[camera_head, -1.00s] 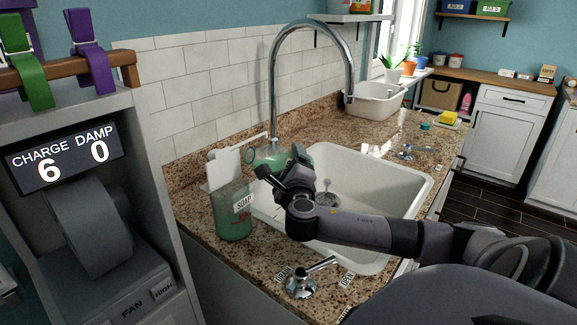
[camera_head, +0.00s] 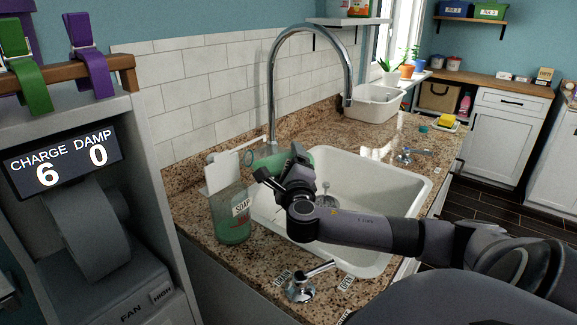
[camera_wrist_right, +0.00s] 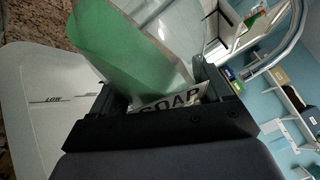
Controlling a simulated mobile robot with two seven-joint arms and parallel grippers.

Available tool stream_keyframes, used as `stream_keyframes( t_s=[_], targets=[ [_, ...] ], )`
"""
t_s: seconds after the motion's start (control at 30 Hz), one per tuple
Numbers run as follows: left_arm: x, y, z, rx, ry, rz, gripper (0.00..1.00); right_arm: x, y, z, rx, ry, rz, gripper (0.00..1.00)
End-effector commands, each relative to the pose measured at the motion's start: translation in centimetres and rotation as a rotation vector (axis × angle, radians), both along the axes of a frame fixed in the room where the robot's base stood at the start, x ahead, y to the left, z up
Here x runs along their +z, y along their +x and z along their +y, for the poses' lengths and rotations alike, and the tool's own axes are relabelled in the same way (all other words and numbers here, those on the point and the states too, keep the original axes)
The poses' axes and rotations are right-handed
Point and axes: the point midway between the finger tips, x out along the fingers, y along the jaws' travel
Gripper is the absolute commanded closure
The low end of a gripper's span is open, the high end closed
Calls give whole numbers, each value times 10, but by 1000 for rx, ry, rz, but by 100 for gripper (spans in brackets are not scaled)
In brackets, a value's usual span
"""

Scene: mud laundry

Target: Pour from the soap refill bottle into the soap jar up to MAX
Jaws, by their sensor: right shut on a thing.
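The soap jar (camera_head: 232,218) stands upright on the granite counter left of the sink, with green liquid in its lower part and a SOAP label. I cannot make out a MAX mark. My right gripper (camera_head: 283,178) is shut on the green soap refill bottle (camera_head: 297,157), behind and right of the jar. The bottle lies tipped over toward the left. In the right wrist view, the bottle (camera_wrist_right: 125,45) shows green liquid and a SOAP label between my fingers (camera_wrist_right: 165,95). I see no clear stream, and the mouth is hard to make out. My left gripper is not in view.
A white panel (camera_head: 222,172) stands up at the jar. The sink (camera_head: 385,195) and tall faucet (camera_head: 349,85) are to the right and behind. A tap handle (camera_head: 302,285) is at the counter's front. A dryer-like unit (camera_head: 75,270) stands at the left.

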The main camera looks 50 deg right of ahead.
Motion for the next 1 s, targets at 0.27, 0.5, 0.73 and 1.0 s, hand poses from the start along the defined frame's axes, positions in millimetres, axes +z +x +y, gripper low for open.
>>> stream_keyframes(
  t_s=[0.27, 0.5, 0.73, 1.0],
  targets=[
    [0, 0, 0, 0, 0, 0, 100, 2, 0, 0, 0, -2, -4, 68],
    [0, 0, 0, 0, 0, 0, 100, 3, 0, -1, 0, -12, -2, 68],
    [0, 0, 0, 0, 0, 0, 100, 8, 0, -2, 0, -46, 5, 68],
    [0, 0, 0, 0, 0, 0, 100, 8, 0, -2, 0, -49, 6, 68]
  ],
)
